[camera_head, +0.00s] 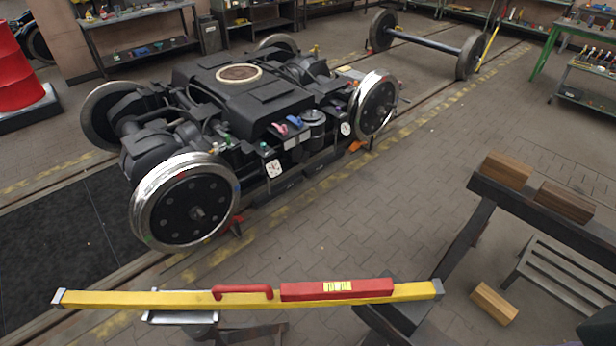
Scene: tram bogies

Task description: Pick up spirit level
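The spirit level (120,299) is a long yellow bar with grey end caps, lying nearly level across the bottom of the head view. It has a red handle (243,290) left of its middle and a red block with a pale yellow vial window (337,287) to the right. A light grey metal piece (180,318) shows just under its left half, and a dark support (400,318) lies under or behind its right end. I cannot tell exactly what bears it.
A black bogie (240,95) with shiny wheels stands on rails beyond the level. A dark trestle (545,213) at right bears two wooden blocks (507,170) (564,202); another block (494,303) lies lower down. A red barrel (14,70) stands far left. The paved floor between bogie and trestle is clear.

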